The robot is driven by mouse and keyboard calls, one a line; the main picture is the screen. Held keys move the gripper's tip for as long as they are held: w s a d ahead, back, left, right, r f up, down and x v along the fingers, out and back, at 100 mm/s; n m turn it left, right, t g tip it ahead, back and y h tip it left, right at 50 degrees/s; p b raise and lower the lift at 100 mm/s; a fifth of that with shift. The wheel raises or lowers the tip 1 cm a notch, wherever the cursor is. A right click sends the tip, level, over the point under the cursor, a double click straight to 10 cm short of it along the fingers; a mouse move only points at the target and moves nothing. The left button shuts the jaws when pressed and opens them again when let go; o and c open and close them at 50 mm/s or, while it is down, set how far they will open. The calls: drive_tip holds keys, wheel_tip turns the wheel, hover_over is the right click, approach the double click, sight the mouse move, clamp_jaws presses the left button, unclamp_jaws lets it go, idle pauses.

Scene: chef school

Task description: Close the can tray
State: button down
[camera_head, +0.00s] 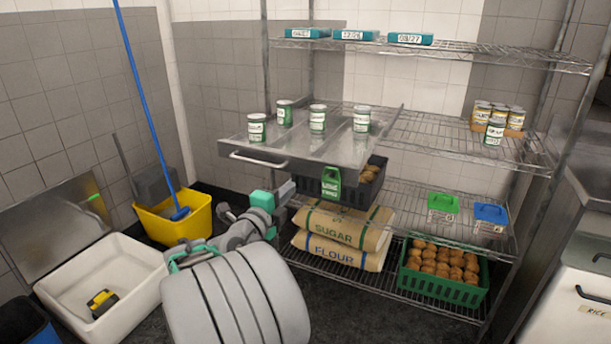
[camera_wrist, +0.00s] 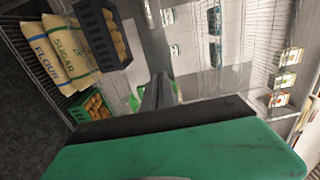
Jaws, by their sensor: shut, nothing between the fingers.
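The can tray (camera_head: 300,146) is a grey metal tray at middle-shelf height on the wire rack. It is pulled out, its front jutting past the shelf edge. A pale bar handle (camera_head: 258,160) runs along its front. Several green-and-white cans (camera_head: 318,119) stand upright on it. My gripper (camera_head: 286,190) is below the tray's front, right of the handle, and seems apart from it. The wrist view shows the fingers (camera_wrist: 158,90) shut and empty. Whether the fingertips touch anything is hard to tell there.
A dark crate (camera_head: 345,192) with a green tag sits under the tray. Sugar and flour sacks (camera_head: 343,224) and a green crate (camera_head: 440,287) lie lower. A yellow mop bucket (camera_head: 175,217) and white sink (camera_head: 110,285) stand left. Yellow cans (camera_head: 483,115) sit right on the shelf.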

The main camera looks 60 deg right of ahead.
sight(310, 168)
drive_tip(key=d, duration=0.3)
drive_tip(key=d+p, duration=0.1)
drive_tip(key=d, duration=0.3)
drive_tip(key=w+d, duration=0.1)
drive_tip(key=d, duration=0.2)
drive_tip(key=shift+d+p, duration=0.3)
drive_tip(key=shift+d, duration=0.05)
